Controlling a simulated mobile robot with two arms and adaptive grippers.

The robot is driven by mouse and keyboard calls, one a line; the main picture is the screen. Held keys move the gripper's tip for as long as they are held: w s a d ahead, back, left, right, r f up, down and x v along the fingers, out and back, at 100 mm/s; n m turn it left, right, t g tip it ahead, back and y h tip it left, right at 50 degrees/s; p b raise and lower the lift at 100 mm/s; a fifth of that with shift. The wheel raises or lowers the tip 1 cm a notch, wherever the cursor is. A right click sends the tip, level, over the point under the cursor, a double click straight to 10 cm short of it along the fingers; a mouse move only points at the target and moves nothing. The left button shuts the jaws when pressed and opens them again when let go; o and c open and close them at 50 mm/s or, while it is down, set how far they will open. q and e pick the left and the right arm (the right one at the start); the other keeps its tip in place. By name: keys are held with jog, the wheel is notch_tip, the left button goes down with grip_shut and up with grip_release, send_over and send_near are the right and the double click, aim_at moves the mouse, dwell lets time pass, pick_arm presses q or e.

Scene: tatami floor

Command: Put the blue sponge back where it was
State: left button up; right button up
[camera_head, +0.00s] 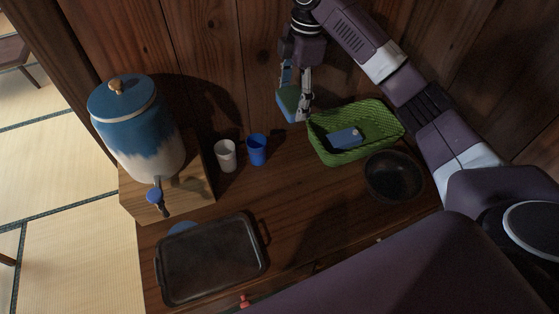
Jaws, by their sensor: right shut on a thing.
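The blue sponge (288,101) is held in my right gripper (303,108), which reaches in from the right and hangs above the back of the wooden counter. The sponge hangs steeply tilted, just left of the green basket (327,150), and looks apart from it. The gripper's fingers partly cover it. The green woven basket holds a flat blue item (344,138) with a pale mark. My left gripper is not in view.
A blue-and-white dispenser (140,130) stands on a wooden box (196,197) at left. A white cup (225,156) and blue cup (257,150) stand mid-counter. A dark bowl (393,176) sits by the basket. A black tray (212,262) lies in front, partly over a blue round thing (183,228).

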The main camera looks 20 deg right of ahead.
jog(key=p, duration=0.2)
send_over(289, 157)
notch_tip(289, 157, down, 15)
jog(key=shift+d+f, duration=0.1)
jog(key=shift+d, duration=0.05)
jog(key=shift+f, duration=2.25)
jog(key=shift+f, duration=0.1)
jog(key=o, duration=1.1)
notch_tip(289, 157, up, 12)
jog(key=d+b, duration=0.1)
jog(key=shift+d, duration=0.25)
